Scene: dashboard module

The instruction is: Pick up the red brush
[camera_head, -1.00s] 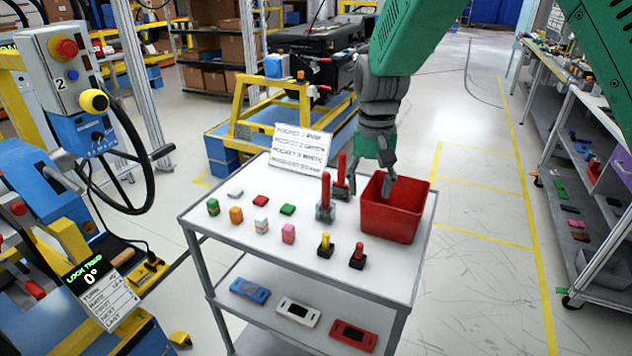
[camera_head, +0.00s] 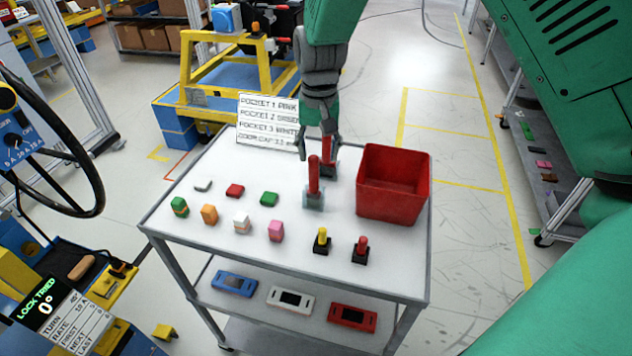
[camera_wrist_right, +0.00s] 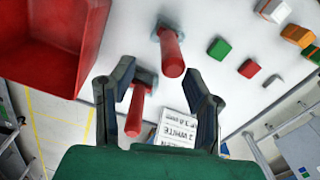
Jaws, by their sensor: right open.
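Two upright tall red handles with grey bases stand on the white cart top (camera_head: 290,238), left of the red bin. The nearer handle (camera_head: 313,178) stands in front; the rear handle (camera_head: 328,150) is partly hidden by my right gripper (camera_head: 318,147). In the right wrist view, my open gripper (camera_wrist_right: 158,74) has the rear handle (camera_wrist_right: 136,112) between its fingers, close to the left one, and the nearer handle (camera_wrist_right: 171,52) just beyond the fingertips. A short red-handled piece with a black base (camera_head: 361,248) stands at the cart's front. I cannot tell which is the brush. My left gripper is out of view.
The red bin (camera_head: 392,205) stands close right of the handles. A yellow-handled piece (camera_head: 321,240) and several small coloured blocks stand to the front and left. A sign (camera_head: 266,120) stands at the cart's back edge. Devices lie on the lower shelf.

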